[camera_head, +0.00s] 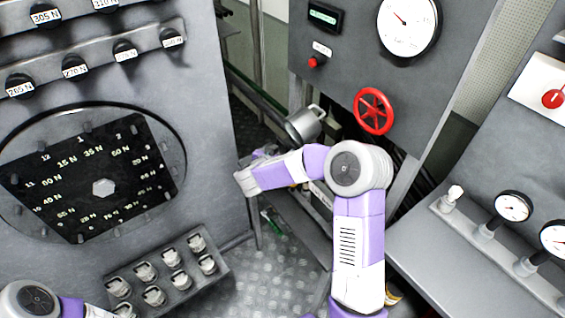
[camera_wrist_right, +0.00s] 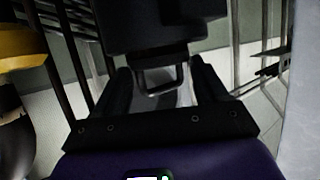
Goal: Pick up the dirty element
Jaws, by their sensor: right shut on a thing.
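In the right wrist view a dark, blocky element (camera_wrist_right: 155,28) with a wire bail handle fills the top middle. My right gripper (camera_wrist_right: 162,88) is shut on it, its dark fingers on either side of the handle. In the head view my right arm reaches left past the centre, and its wrist largely hides the gripper. A grey metal canister (camera_head: 304,124) with a loop handle shows just behind that wrist; I cannot tell whether it is the held thing. Part of my left arm shows at the lower left, with its gripper outside the frame.
A panel with a black dial plate (camera_head: 103,188) stands left, above a rack of several grey fittings (camera_head: 170,268). A red handwheel (camera_head: 373,111) and a gauge (camera_head: 408,24) are on the back panel. A bench with gauges (camera_head: 513,206) stands right. Metal rails surround the gripper.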

